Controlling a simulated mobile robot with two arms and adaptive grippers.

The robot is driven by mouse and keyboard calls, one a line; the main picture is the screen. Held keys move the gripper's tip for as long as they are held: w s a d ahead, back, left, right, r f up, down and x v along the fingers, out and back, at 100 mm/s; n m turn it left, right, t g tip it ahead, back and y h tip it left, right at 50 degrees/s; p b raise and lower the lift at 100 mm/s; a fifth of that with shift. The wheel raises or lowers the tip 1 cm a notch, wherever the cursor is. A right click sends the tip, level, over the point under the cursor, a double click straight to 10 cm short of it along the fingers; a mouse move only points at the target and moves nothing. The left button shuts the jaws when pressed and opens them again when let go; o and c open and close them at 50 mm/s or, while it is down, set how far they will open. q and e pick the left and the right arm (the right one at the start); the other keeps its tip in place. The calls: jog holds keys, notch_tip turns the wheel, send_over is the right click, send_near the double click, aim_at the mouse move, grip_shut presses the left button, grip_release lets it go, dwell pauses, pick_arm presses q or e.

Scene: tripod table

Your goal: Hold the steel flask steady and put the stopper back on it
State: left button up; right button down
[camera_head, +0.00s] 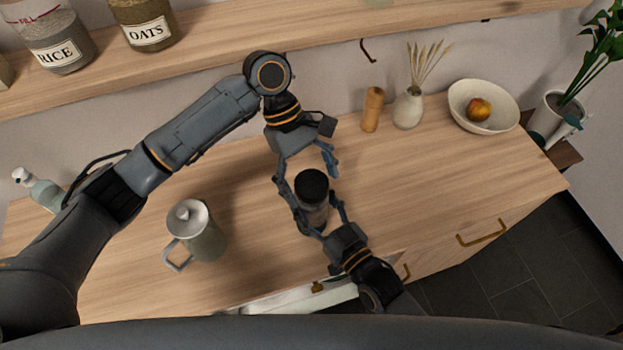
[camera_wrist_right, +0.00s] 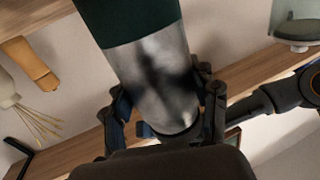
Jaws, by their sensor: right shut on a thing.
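The steel flask (camera_head: 313,213) stands over the counter; its bright metal side and dark green part also show in the right wrist view (camera_wrist_right: 155,75). A black round piece, seemingly the stopper (camera_head: 311,184), is at its top; whether it is fully seated I cannot tell. My right gripper (camera_head: 320,222) is shut on the flask, with fingers on both sides; they also show in the wrist view. My left gripper (camera_head: 309,180) is open, its fingers spread on either side of the flask's top. The flask's foot is hidden.
A lidded pitcher (camera_head: 208,242) stands to the left. A wooden mill (camera_head: 372,109), a vase (camera_head: 408,110) with dried stems and a bowl (camera_head: 506,118) holding a fruit stand at the back right. A shelf (camera_head: 225,52) with jars runs above. The counter's right part is clear.

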pick_arm(q)
jog(key=shift+r, duration=0.1)
jog(key=shift+r, duration=2.15)
jog(key=shift+r, duration=0.1)
jog(key=shift+c, duration=0.3)
jog(key=shift+d+r+n+t+y, duration=0.2)
jog(key=shift+r+n+t+y, duration=0.55)
jog(key=shift+n+t+y, duration=0.3)
jog(key=shift+r+n+t+y, duration=0.45)
jog(key=shift+n+t+y, duration=0.1)
jog(key=shift+n+t, duration=0.15)
jog(key=shift+a+r+n+t+y, duration=0.2)
jog(key=shift+n+t+y, duration=0.1)
jog(key=shift+n+t, duration=0.25)
